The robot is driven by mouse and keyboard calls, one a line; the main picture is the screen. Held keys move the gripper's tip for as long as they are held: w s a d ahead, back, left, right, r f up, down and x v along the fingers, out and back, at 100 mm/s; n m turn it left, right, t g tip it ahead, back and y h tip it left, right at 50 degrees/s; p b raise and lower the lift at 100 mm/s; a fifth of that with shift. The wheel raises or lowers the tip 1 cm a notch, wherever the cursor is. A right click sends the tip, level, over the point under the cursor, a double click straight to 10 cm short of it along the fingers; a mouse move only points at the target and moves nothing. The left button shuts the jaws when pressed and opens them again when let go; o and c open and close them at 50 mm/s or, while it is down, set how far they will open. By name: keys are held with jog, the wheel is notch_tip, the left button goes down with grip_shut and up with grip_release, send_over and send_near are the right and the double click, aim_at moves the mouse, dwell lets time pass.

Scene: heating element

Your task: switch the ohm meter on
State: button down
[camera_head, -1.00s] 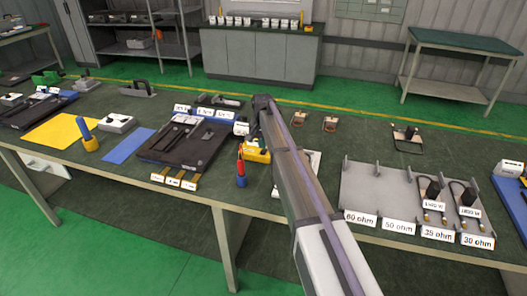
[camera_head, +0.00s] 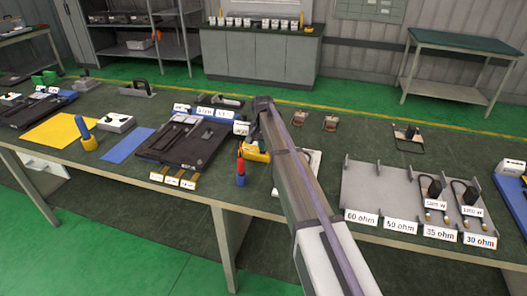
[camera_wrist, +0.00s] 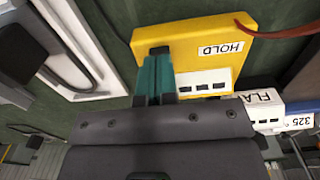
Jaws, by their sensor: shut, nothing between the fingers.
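The ohm meter, a yellow box, is taken to be the yellow device (camera_head: 256,152) beside my arm in the head view, partly hidden by it. In the wrist view the yellow box (camera_wrist: 200,40) shows a HOLD label and a white strip with several dark buttons or slots. My gripper (camera_wrist: 158,52) has its teal fingers shut with nothing between them. The fingertips lie over the yellow box's face in the wrist view; whether they touch it I cannot tell. In the head view my gripper is hidden behind my arm. No lit display is visible.
A labelled white block (camera_wrist: 262,110) sits close by in the wrist view. A black tray (camera_head: 185,145) lies to the left, and a grey ohm rack (camera_head: 388,190) to the right.

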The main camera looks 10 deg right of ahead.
jog(key=shift+f+b, duration=0.6)
jog(key=shift+f, duration=0.05)
notch_tip(320, 180, up, 7)
jog(key=p, duration=0.7)
jog(key=shift+r, duration=0.1)
dwell(0.4)
jog(key=s+n, duration=0.5)
jog(key=s, duration=3.3)
jog(key=shift+s+n, duration=0.3)
jog(key=shift+s, duration=0.05)
